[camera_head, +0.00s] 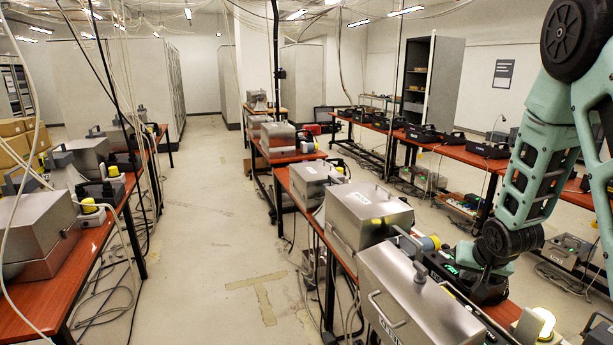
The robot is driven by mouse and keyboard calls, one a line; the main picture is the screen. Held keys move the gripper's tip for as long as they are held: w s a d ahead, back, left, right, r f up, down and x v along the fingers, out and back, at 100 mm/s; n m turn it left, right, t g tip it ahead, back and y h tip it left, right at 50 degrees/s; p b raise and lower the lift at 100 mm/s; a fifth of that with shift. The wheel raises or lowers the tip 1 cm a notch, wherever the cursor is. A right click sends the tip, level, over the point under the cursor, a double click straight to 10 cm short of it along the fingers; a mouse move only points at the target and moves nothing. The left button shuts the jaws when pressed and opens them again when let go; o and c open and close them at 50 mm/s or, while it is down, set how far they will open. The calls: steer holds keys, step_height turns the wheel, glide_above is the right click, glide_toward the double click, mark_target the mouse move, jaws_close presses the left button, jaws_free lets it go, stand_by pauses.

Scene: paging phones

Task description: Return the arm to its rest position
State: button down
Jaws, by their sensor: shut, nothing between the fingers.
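My teal arm (540,140) fills the right side of the view. It bends at a large dark joint at the top right and comes down to a dark wrist joint (507,238). My gripper (486,283) is at the low end of the arm, over or in front of the near right bench. Its dark fingers are hard to tell from the black devices behind. It looks shut, and I see nothing held in it.
Metal boxes (367,214) and devices line the near right bench (292,184), close to my arm. Black phones (488,150) stand on the far right bench. The left bench (98,240) is also crowded. Cables hang from the ceiling. The aisle floor (215,220) between is mostly clear.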

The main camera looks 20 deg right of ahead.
steer(key=s+a+r+n+g+y, duration=0.1)
steer(key=s+a+r+n+g, duration=0.3)
steer(key=a, duration=0.6)
steer(key=s+a+r+n+t+y, duration=0.1)
steer(key=s+a+r+n+y, duration=0.15)
steer(key=s+a+r, duration=0.55)
steer(key=s+a+f+n+g+b, duration=0.1)
steer(key=s+a+f+n+b, duration=0.3)
steer(key=a, duration=0.6)
steer(key=s+a+f+n+g+b, duration=0.1)
steer(key=s+a+f+n+b, duration=0.3)
steer(key=a, duration=0.6)
steer(key=s+f+b, duration=0.2)
steer(key=s+f, duration=0.1)
steer(key=shift+s+a+g+b, duration=0.3)
steer(key=shift+s+g, duration=0.1)
steer(key=shift+d, duration=0.1)
